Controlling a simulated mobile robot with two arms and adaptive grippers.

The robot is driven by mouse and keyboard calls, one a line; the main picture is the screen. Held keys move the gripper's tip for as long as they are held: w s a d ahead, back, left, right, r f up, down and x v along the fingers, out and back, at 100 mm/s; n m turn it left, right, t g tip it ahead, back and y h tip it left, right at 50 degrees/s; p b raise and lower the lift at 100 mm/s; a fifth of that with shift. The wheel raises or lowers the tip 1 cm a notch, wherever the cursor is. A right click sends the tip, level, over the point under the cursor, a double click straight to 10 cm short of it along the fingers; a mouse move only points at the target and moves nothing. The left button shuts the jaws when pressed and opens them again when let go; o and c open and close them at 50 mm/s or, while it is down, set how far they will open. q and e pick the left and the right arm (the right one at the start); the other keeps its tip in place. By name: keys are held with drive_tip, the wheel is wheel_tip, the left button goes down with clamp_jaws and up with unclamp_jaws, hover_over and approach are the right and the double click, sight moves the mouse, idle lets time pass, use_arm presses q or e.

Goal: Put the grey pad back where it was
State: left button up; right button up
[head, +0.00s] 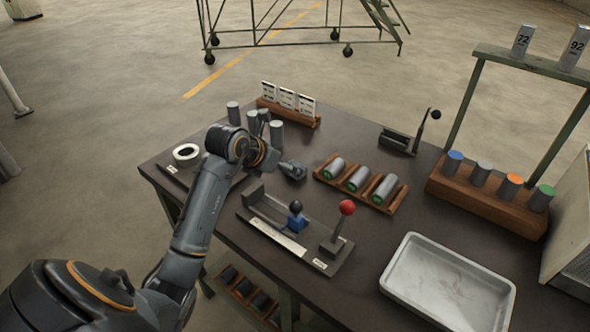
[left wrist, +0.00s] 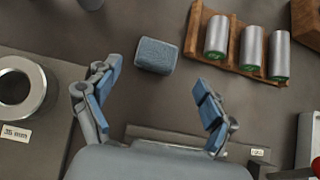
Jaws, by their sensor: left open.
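A small blue-grey block (left wrist: 155,55), which looks like the grey pad, lies on the dark table in the left wrist view. It sits just left of the wooden rack (left wrist: 237,69) holding three grey cylinders with green ends. My left gripper (left wrist: 158,88) is open and empty, its two blue-padded fingers on either side below the block, which is beyond the fingertips and not held. In the head view my left gripper (head: 290,169) is over the table left of the rack (head: 398,203); I cannot tell the block from the fingers there. My right gripper is not in view.
A plate with a white ring (head: 187,152) is at left; upright grey cylinders (head: 277,131) stand behind my arm. A fixture with a red-knobbed lever (head: 346,207) is in front. A white tray (head: 392,276) and a wooden block with coloured-topped cylinders (head: 440,188) are at right.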

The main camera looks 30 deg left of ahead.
use_arm(q)
drive_tip(key=x, duration=0.5)
drive_tip(key=shift+w+a+f+p, duration=0.2)
drive_tip(key=shift+w+f+p, duration=0.05)
drive_tip(key=shift+w+p, duration=0.15)
drive_tip(key=shift+s, duration=0.1)
drive_tip(key=c, duration=1)
drive_tip(key=shift+o, duration=0.2)
drive_tip(key=shift+r, duration=0.1)
